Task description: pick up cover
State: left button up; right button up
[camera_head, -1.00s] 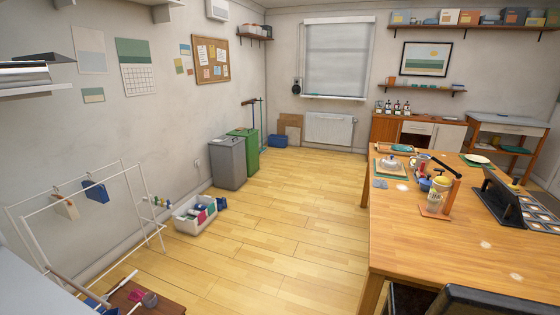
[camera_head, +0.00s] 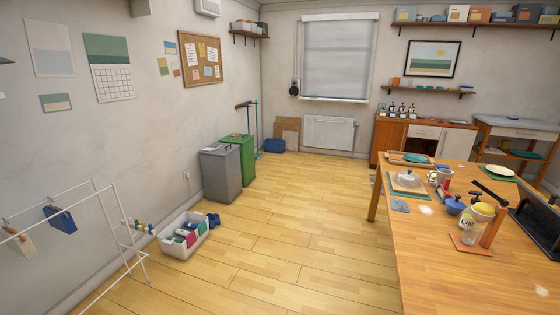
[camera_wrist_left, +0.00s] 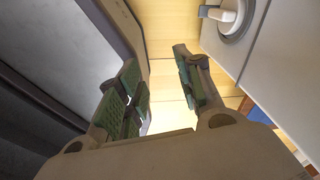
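My left gripper (camera_wrist_left: 163,88) shows only in the left wrist view. Its two green-padded fingers are apart with nothing between them, and wooden floor shows behind. The cover is not in that view. My right gripper is in neither view.
The wooden table (camera_head: 430,262) stands on the right. A jar (camera_head: 471,231), a blue lidded pot (camera_head: 455,205) and a black device (camera_head: 540,222) are near the cover. Grey (camera_head: 220,174) and green bins, a white crate (camera_head: 184,238) and a white rack (camera_head: 112,240) line the left. Middle floor is clear.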

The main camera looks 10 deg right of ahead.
aim_at(408, 178)
jog(key=i+j+z, duration=0.15)
jog(key=i, duration=0.75)
jog(key=i+j+z, duration=0.1)
jog(key=i+z, duration=0.3)
jog(key=i+j+z, duration=0.2)
jog(key=i+z, duration=0.2)
jog(key=i+j+z, duration=0.45)
jog(key=z, duration=0.3)
jog(key=i+j+z, duration=0.15)
jog(key=j+z, duration=0.2)
jog(key=i+j+z, duration=0.15)
jog(key=j+z, duration=0.2)
jog(key=j, duration=0.15)
jog(key=j+z, duration=0.8)
jog(key=j, duration=0.5)
